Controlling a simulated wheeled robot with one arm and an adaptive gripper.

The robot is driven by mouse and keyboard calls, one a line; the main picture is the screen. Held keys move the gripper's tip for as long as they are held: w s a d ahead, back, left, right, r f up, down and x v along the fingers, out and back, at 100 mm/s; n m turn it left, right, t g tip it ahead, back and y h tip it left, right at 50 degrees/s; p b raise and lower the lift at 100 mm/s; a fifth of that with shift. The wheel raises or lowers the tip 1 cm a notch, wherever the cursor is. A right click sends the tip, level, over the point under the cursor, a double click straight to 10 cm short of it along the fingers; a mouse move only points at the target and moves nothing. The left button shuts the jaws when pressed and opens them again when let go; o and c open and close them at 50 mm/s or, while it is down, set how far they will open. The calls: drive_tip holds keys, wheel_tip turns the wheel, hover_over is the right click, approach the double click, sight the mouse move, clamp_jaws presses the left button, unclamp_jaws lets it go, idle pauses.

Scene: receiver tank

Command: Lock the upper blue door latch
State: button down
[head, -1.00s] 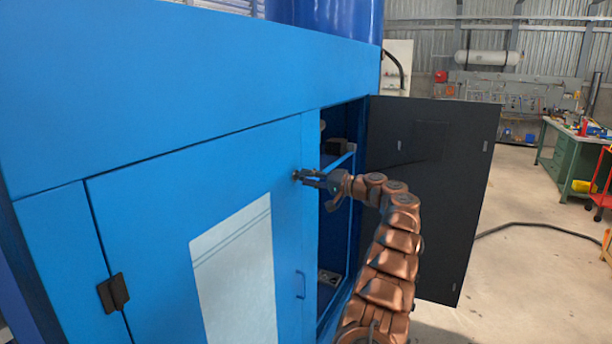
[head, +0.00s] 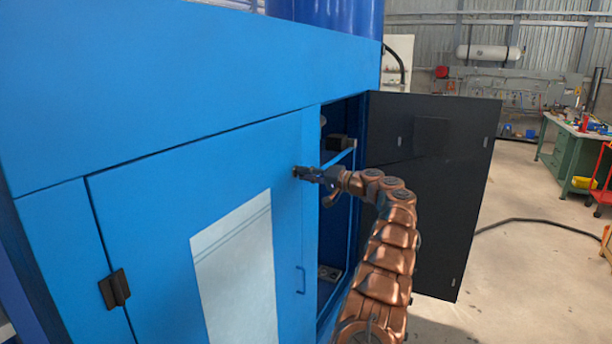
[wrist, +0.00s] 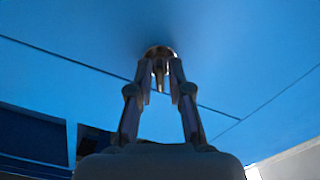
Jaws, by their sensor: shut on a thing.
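The blue door (head: 150,215) with a pale window panel is flush with the blue cabinet front. Its upper latch (head: 296,172) is a small dark piece near the door's upper right edge, mostly covered by my fingers in the head view. In the wrist view the latch (wrist: 159,68) sticks out of the blue surface between my fingertips. My gripper (head: 305,173) is shut on the latch; in the wrist view its two fingers (wrist: 160,80) come together on either side of it. I cannot tell the latch's exact angle.
To the right, the cabinet opening shows inner parts, and a dark door (head: 440,190) stands swung open beside my arm. A small blue handle (head: 300,280) is lower on the blue door; a black hinge (head: 114,289) is at left. Open floor lies beyond the dark door.

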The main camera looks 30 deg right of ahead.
drive_tip(key=shift+r+m+p, duration=0.1)
drive_tip(key=shift+m+p, duration=1.4)
drive_tip(key=shift+m, duration=1.2)
drive_tip(key=c, duration=1.3)
unclamp_jaws()
drive_tip(key=shift+o, duration=0.2)
drive_tip(key=v, duration=1.2)
